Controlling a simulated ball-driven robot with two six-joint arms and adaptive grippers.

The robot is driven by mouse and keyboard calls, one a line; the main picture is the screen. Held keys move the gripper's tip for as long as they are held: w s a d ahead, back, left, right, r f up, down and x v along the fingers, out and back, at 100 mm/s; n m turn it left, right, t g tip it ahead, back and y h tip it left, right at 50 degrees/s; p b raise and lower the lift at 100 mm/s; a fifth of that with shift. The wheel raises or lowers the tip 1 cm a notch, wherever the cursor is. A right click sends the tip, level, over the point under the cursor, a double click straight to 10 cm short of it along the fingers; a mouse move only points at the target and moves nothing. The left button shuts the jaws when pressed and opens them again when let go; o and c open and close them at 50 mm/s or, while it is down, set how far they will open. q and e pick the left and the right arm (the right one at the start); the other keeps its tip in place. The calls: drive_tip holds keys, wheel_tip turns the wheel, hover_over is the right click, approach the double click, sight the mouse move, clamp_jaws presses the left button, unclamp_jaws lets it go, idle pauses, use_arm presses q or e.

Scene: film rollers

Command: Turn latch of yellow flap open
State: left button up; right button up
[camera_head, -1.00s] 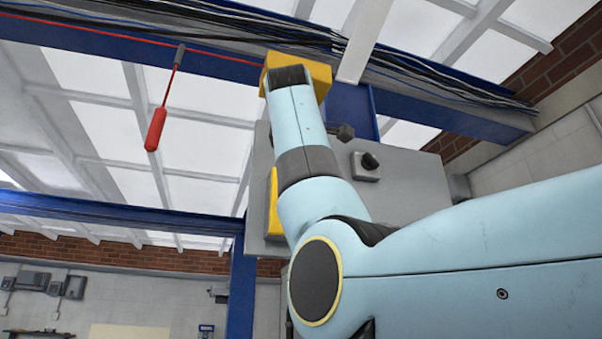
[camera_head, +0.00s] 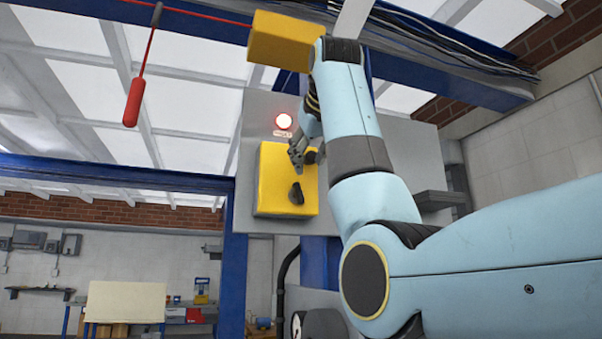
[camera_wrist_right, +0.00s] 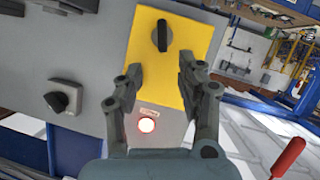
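The yellow flap (camera_head: 270,185) is a flat plate on the front of a grey cabinet (camera_head: 245,215). Its black latch (camera_head: 296,192) is a small knob in the flap's lower right part. In the right wrist view, the yellow flap (camera_wrist_right: 190,55) lies ahead, and the black latch (camera_wrist_right: 162,37) points along the picture's vertical. My right gripper (camera_wrist_right: 158,74) is open, its fingers spread before the flap with the latch beyond the gap, apart from them. In the head view, my right gripper (camera_head: 300,154) is at the flap's upper right. My left gripper is not in view.
A lit red lamp (camera_head: 284,121) sits above the flap. Another black knob (camera_wrist_right: 62,97) is on the grey panel beside it. A yellow box (camera_head: 285,40) is above the cabinet. A red handle (camera_head: 134,102) hangs from a red cord at the left.

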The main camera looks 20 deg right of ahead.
sight(299, 190)
drive_tip(key=p+x, duration=0.4)
drive_tip(key=x, duration=0.5)
drive_tip(key=shift+w+f, duration=0.15)
drive_tip(key=shift+w, duration=0.2)
drive_tip(key=shift+w+f+p, duration=0.3)
drive_tip(key=shift+w+f, duration=0.05)
drive_tip(key=shift+w, duration=0.2)
clamp_jaws()
